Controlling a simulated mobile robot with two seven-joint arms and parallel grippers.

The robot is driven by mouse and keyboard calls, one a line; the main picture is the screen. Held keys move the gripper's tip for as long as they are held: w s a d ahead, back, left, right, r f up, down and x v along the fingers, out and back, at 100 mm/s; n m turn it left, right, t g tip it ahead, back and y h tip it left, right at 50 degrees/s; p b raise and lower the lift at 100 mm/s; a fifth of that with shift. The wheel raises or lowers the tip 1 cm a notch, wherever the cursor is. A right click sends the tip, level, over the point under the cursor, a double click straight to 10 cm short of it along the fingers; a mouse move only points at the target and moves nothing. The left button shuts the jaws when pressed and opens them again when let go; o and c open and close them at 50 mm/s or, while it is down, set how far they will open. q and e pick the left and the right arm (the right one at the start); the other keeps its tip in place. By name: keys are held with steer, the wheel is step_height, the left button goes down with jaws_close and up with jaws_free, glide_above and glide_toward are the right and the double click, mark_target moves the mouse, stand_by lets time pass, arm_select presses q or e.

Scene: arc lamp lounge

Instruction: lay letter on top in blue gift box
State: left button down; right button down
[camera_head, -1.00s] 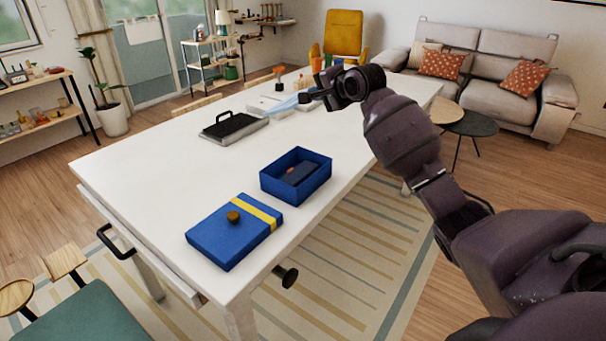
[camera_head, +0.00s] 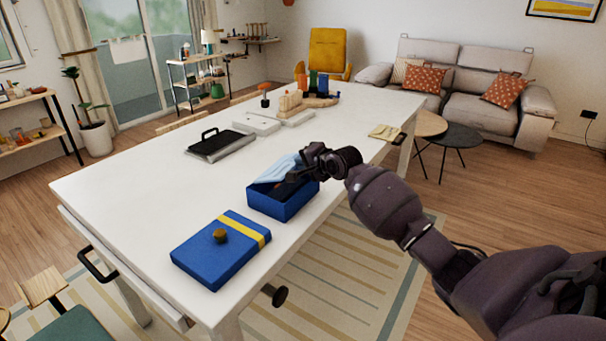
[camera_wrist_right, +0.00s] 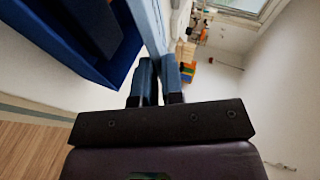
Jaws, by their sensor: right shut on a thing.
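The open blue gift box (camera_head: 283,206) stands on the white table, its lid off. My right gripper (camera_head: 296,172) is shut on a light blue letter (camera_head: 276,170) and holds it tilted over the box's back left part. In the right wrist view the letter (camera_wrist_right: 150,25) shows as a thin light blue strip running up from the fingers (camera_wrist_right: 159,78), beside the box (camera_wrist_right: 70,62). A dark blue thing (camera_wrist_right: 92,28) lies inside the box. I cannot tell whether the letter touches the box. My left gripper is out of view.
The blue lid (camera_head: 205,262) with a yellow band and round knob lies in front of the box. A black-handled item (camera_head: 213,143) lies farther back left. The table's left middle is clear.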

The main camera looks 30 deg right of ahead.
step_height(320, 180, down, 4)
steer(key=shift+r, duration=0.15)
steer(key=shift+f, duration=0.6)
steer(key=c, duration=1.2)
jaws_free()
steer(key=shift+c, duration=0.2)
